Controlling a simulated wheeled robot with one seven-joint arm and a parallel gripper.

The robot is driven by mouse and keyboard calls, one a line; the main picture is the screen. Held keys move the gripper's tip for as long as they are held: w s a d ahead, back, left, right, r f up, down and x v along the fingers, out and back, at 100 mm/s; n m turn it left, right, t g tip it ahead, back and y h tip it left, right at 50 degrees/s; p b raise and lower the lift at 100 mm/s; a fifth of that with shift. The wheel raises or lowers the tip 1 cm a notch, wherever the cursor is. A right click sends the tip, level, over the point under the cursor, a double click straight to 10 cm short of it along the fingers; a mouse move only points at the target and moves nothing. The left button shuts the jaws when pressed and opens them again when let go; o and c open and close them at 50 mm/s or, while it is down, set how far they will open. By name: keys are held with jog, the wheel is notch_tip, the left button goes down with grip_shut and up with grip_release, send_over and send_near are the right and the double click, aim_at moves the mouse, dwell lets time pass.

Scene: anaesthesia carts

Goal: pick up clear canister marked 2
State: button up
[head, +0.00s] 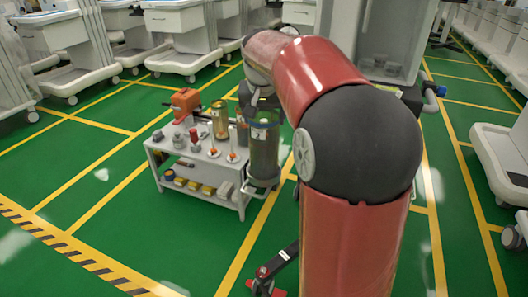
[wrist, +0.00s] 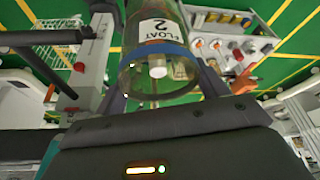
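The clear canister (wrist: 158,72) has a blue band and a white label reading FLOAT 2, upside down in the wrist view. It lies between the two dark fingers of my gripper (wrist: 163,88), which are spread about its width. I cannot tell whether both fingers touch it. In the head view a tall clear cylinder with a blue rim (head: 264,150), apparently this canister, stands upright at the right end of a grey cart, with a ring around its base. My gripper is at its top there, partly hidden by my red arm.
The grey cart (head: 190,186) holds an orange device (head: 185,102), a gold cylinder (head: 220,120) and small bottles, with boxes on its lower shelf. White medical carts (head: 180,28) line the back. A tall grey cabinet (head: 385,35) stands behind my arm. Green floor is clear at the left front.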

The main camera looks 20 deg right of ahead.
jog(key=c, duration=0.7)
jog(key=shift+c, duration=1.1)
jog(key=shift+r, duration=0.2)
